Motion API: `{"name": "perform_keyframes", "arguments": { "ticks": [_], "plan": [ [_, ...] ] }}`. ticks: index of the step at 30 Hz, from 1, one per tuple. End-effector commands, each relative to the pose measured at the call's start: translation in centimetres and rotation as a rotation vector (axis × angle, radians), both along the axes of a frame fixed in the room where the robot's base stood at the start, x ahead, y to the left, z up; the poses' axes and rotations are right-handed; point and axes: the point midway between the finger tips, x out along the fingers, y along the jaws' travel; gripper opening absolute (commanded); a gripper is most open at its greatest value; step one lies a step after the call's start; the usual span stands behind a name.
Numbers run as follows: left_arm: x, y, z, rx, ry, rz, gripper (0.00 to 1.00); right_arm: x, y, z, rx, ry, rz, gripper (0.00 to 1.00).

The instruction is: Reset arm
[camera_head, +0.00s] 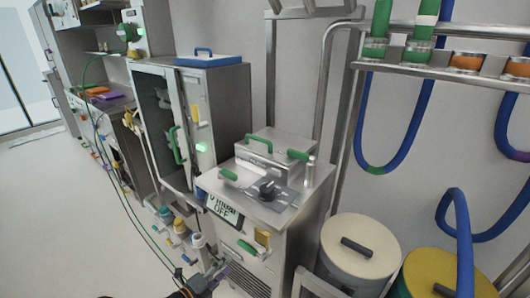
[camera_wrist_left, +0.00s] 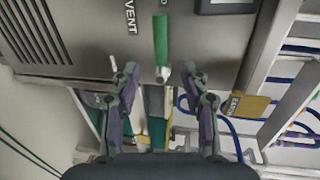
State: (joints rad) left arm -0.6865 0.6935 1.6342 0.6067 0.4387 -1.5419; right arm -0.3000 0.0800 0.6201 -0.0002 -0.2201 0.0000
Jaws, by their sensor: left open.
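My left gripper (camera_head: 213,270) is at the bottom of the head view, low in front of the steel cabinet (camera_head: 270,240). In the left wrist view the gripper (camera_wrist_left: 160,80) is open, with its two fingers apart and nothing held between them. A green handle (camera_wrist_left: 160,40) on the cabinet front lies ahead of the gap between the fingertips; contact cannot be seen. My right gripper is not in view.
Two lidded drums, one cream (camera_head: 335,241) and one yellow (camera_head: 415,268), stand right of the cabinet. Blue hoses (camera_head: 403,128) hang from a rack. A glass-fronted cabinet (camera_head: 172,120) stands behind left. Open floor (camera_head: 45,220) lies at left.

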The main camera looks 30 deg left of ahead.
Motion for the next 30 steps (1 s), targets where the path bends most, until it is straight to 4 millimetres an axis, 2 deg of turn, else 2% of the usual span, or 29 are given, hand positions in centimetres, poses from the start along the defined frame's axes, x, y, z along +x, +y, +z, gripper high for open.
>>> {"name": "perform_keyframes", "arguments": {
  "ticks": [5,8,11,12,14,15,17,18,21,25,27,30],
  "plan": [
    [0.0,0.1,-0.1,-0.004,0.004,0.004,0.45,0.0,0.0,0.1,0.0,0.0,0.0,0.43],
    [-0.8,1.2,-2.0,-0.059,0.066,0.056,0.45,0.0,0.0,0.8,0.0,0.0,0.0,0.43],
    [-3.4,3.1,-7.1,-0.215,0.219,0.199,0.45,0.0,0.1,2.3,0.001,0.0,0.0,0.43],
    [-5.2,3.5,-9.9,-0.302,0.301,0.282,0.45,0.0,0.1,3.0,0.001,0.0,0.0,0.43],
    [-8.3,3.5,-14.2,-0.442,0.423,0.422,0.45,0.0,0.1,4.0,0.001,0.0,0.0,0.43],
    [-10.7,2.8,-17.0,-0.533,0.502,0.519,0.45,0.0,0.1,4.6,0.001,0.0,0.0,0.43],
    [-14.3,1.2,-20.6,-0.662,0.612,0.668,0.45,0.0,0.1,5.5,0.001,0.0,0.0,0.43],
    [-16.8,-0.3,-22.7,-0.738,0.68,0.766,0.45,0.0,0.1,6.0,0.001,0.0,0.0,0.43],
    [-22.3,-4.6,-26.3,-0.885,0.819,0.988,0.45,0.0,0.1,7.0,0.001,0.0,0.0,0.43],
    [-27.3,-9.3,-28.5,-0.986,0.932,1.197,0.45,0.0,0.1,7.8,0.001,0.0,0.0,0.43],
    [-28.8,-10.9,-29.0,-1.01,0.964,1.264,0.45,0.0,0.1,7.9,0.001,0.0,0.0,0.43],
    [-29.9,-11.9,-29.3,-1.024,0.984,1.309,0.45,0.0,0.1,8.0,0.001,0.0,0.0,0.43]
  ]
}}
